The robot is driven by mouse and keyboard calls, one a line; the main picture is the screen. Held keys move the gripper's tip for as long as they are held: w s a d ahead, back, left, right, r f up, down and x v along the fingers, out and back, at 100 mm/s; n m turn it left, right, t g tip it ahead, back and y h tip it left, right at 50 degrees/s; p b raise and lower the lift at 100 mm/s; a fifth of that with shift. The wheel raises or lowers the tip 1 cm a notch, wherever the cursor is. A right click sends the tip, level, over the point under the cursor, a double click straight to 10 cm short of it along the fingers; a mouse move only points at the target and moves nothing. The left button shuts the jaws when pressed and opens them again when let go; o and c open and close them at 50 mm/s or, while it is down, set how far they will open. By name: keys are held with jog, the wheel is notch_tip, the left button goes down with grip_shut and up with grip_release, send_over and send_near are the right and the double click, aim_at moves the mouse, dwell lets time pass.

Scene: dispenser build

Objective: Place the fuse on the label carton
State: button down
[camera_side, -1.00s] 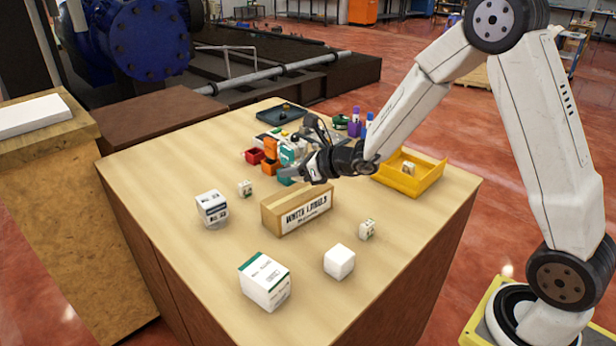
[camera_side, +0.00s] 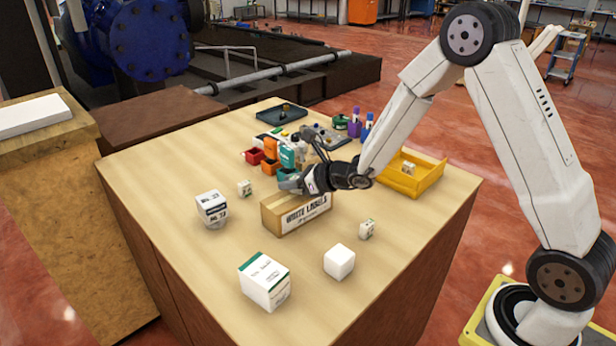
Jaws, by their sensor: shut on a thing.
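The label carton (camera_side: 304,214), a brown box with "WHITE LABELS" on its front, stands upright near the middle of the table. My gripper (camera_side: 287,185) is low over the back left part of the carton's top, with my arm coming in from the right. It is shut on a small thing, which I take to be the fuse. The fuse itself is too small and hidden by the fingers to make out. I cannot tell whether it touches the carton.
Red, orange and teal bins (camera_side: 270,155) stand close behind the gripper. A yellow tray (camera_side: 425,180) is at the right. White boxes (camera_side: 265,281) and small cartons (camera_side: 367,229) stand in front and at the left. Bare table (camera_side: 160,165) lies at the far left.

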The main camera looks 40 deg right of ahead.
jog(key=shift+f, duration=0.15)
jog(key=c, duration=0.5)
grip_release()
jog(key=shift+s+r, duration=0.15)
jog(key=shift+r, duration=0.1)
jog(key=v, duration=1.1)
jog(key=shift+s+d, duration=0.2)
jog(key=shift+s, duration=0.05)
jog(key=shift+r, duration=0.1)
